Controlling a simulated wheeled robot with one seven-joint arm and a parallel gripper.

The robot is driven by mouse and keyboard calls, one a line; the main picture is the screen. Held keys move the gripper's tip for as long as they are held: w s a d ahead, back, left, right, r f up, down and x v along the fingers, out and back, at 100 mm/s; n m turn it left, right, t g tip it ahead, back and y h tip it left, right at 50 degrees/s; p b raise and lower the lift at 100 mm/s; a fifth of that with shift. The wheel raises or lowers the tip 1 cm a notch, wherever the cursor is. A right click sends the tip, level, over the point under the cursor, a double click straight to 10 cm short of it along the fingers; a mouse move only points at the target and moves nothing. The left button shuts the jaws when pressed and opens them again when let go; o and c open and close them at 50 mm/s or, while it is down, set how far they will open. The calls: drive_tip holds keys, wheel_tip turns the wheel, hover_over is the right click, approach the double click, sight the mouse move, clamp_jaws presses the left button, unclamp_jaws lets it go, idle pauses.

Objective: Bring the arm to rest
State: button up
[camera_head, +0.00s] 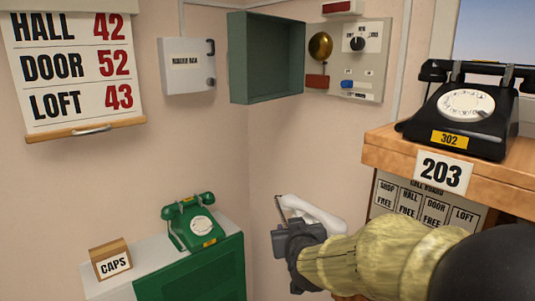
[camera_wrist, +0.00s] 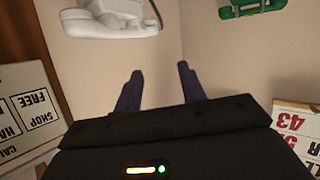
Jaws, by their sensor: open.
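My gripper (camera_head: 286,238) is in the lower middle of the head view, at the end of my arm, which reaches in from the lower right. In the wrist view its two dark fingers (camera_wrist: 160,82) stand apart with nothing between them. A white phone (camera_head: 314,212) shows just behind the gripper in the head view, partly hidden by it. In the wrist view the white phone (camera_wrist: 108,22) is beyond the fingertips at the upper left, apart from them.
A black phone (camera_head: 470,108) stands on a wooden shelf (camera_head: 400,150) at the right, above my arm. A green phone (camera_head: 195,222) and a CAPS box (camera_head: 111,260) stand on a green cabinet (camera_head: 200,277). An open green box (camera_head: 266,58) hangs on the wall.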

drive_tip(key=s+d+f+g, duration=0.3)
drive_tip(key=s+f, duration=0.3)
drive_tip(key=s+d+f+m+g, duration=0.1)
drive_tip(key=s+d+f+g, duration=0.2)
drive_tip(key=s, duration=0.4)
drive_tip(key=s+d+f+m+g+h, duration=0.1)
drive_tip(key=s+d+f+g, duration=0.2)
drive_tip(key=s+f+g, duration=0.2)
wheel_tip(320, 180, down, 4)
drive_tip(key=shift+s+d+r, duration=0.15)
drive_tip(key=shift+s, duration=1)
